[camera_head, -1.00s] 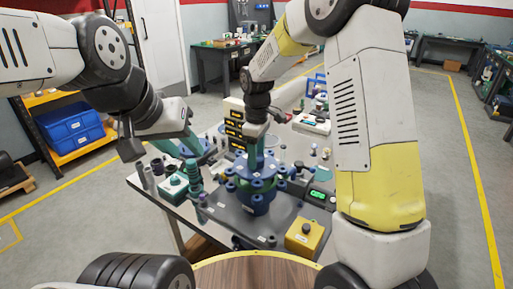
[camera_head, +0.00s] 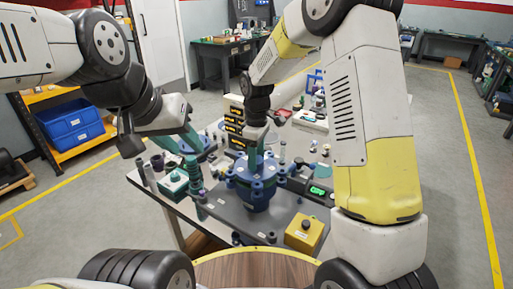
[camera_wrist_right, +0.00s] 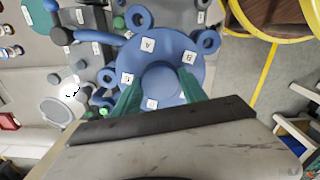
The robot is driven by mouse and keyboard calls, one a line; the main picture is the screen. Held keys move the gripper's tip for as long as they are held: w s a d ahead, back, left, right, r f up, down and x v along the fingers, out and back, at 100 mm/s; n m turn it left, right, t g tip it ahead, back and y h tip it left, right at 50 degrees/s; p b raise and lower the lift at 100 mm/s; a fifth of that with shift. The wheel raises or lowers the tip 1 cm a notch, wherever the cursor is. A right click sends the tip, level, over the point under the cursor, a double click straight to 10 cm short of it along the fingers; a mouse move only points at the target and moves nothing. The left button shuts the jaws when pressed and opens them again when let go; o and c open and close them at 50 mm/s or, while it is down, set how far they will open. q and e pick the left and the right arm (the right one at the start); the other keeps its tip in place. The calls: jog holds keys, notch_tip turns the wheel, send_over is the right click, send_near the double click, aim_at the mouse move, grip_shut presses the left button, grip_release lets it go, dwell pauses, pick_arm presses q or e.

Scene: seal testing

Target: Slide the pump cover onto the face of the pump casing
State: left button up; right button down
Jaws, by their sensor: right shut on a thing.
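The blue pump cover (camera_head: 266,167), a disc with ring-shaped lugs and a central boss, sits at or just above the blue pump casing (camera_head: 258,198). Any remaining gap is too small to tell. My right gripper (camera_head: 256,156) points down and is shut on the cover's boss. The right wrist view shows the teal fingers (camera_wrist_right: 162,90) on either side of the boss and labels on the cover (camera_wrist_right: 170,50); the casing is mostly hidden beneath the cover there. My left gripper (camera_head: 181,143) is left of the casing, its teal fingers apart and empty.
A grey plate (camera_head: 232,212) lies under the casing. A yellow button box (camera_head: 304,233) stands front right, a green-lit display (camera_head: 318,190) to the right, and a green button box (camera_head: 173,185) to the left. Stacked dark displays (camera_head: 235,125) stand behind.

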jog(key=shift+f, duration=0.35)
jog(key=shift+f, duration=0.65)
dwell(1.2)
jog(key=c, duration=0.6)
grip_release()
jog(key=shift+o, duration=0.2)
jog(key=shift+r, duration=4.45)
